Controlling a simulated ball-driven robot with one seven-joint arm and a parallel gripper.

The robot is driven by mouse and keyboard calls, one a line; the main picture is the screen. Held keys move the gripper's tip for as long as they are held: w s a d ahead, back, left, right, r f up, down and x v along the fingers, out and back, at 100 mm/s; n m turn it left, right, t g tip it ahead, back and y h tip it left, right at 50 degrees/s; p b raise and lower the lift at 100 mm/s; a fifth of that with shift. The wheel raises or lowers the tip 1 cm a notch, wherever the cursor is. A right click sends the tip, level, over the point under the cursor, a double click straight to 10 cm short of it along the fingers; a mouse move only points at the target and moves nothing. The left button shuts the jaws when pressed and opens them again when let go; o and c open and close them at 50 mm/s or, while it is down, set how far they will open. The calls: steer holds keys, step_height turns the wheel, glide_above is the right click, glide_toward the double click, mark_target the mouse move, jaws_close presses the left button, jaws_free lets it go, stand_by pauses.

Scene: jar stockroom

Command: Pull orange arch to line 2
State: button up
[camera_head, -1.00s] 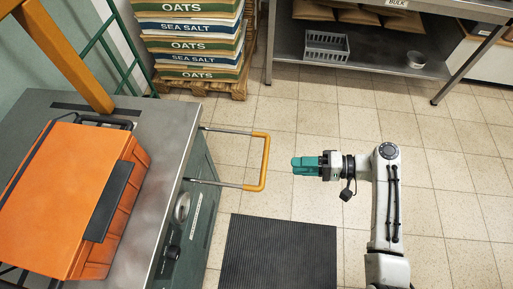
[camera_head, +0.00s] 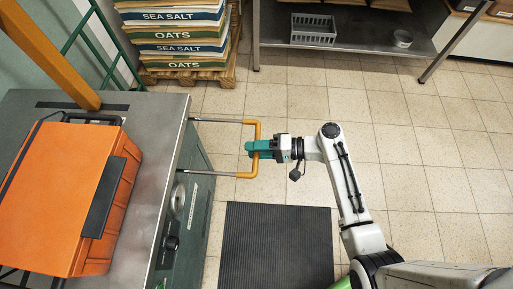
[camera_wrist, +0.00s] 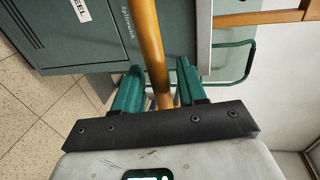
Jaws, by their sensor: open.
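The orange arch (camera_head: 257,130) is a U-shaped bar on two metal rods that stick out from the side of the grey-green cabinet (camera_head: 199,185). My gripper (camera_head: 258,149) has its teal fingers at the arch's crossbar in the head view. In the wrist view the arch (camera_wrist: 148,40) passes between the two fingers of my gripper (camera_wrist: 158,80), with a gap visible on each side. The fingers are open around the bar. No line marked 2 can be made out in either view.
An orange case (camera_head: 65,195) rests on the cabinet top. A dark ribbed mat (camera_head: 277,245) lies on the floor below the arch. A pallet of sacks (camera_head: 185,75) and a metal shelf table (camera_head: 350,45) stand at the back. Tiled floor to the right is clear.

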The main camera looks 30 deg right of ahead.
jaws_close()
stand_by(0.3)
stand_by(0.3)
